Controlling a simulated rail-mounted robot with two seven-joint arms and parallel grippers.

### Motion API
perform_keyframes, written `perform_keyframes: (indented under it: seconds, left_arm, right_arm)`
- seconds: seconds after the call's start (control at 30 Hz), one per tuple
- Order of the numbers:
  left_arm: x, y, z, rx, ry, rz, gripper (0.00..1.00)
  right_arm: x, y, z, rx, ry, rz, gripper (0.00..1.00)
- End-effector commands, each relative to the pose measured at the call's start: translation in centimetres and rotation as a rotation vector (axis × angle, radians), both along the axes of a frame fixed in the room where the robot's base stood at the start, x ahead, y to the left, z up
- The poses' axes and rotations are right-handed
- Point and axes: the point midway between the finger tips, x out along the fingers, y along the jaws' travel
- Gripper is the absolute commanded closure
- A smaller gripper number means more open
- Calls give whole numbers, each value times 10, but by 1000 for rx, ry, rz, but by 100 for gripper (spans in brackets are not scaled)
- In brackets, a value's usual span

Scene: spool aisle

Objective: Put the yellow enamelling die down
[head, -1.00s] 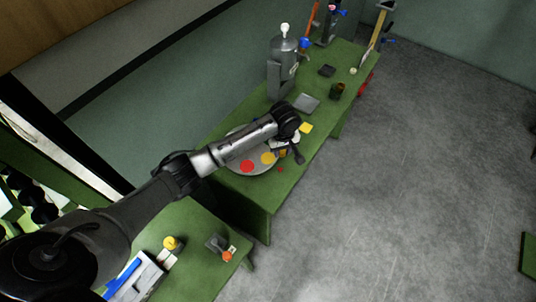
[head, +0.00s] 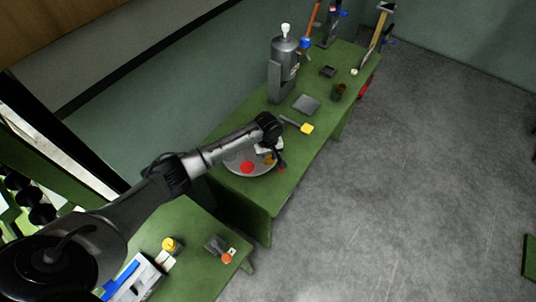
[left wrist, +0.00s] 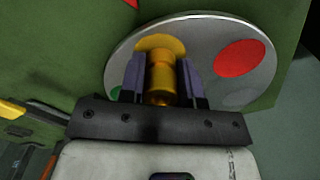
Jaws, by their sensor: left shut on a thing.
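My left gripper (head: 277,162) is shut on the yellow enamelling die (left wrist: 161,77), which sits between its two fingers in the left wrist view. They are over a round grey plate (head: 234,167) on the green bench, also in the left wrist view (left wrist: 203,30). The plate bears coloured spots: a red one (left wrist: 240,58), a yellow one (left wrist: 160,43) right behind the die, part of a green one and a greyish one. I cannot tell whether the die touches the plate. In the head view the gripper hides most of the die. My right gripper is not in view.
A yellow-ended tool (head: 306,128) lies on the bench beyond the plate. A grey square pad (head: 306,104), a dark cup (head: 338,91) and a grey machine (head: 284,70) stand farther back. A nearer bench (head: 195,222) holds small items.

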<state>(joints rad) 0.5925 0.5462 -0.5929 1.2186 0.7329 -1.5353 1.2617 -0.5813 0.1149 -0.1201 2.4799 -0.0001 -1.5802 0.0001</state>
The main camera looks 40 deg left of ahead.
Motion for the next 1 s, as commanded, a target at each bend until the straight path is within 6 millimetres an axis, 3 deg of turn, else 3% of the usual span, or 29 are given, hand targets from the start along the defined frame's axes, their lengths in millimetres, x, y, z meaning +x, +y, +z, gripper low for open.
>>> perform_keyframes:
  seconds: [0.33,0.37,0.6,0.87,1.0]
  left_arm:
    - [0,0,-2,-1,-1,0,93]
    - [0,0,-3,0,-1,0,68]
    - [0,0,-2,0,-1,0,45]
    - [1,0,-2,0,-1,0,44]
    - [1,0,9,0,-2,0,44]
  right_arm:
    - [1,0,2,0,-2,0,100]
    - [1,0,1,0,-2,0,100]
    - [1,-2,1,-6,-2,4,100]
    - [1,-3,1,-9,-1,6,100]
    - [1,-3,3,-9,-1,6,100]
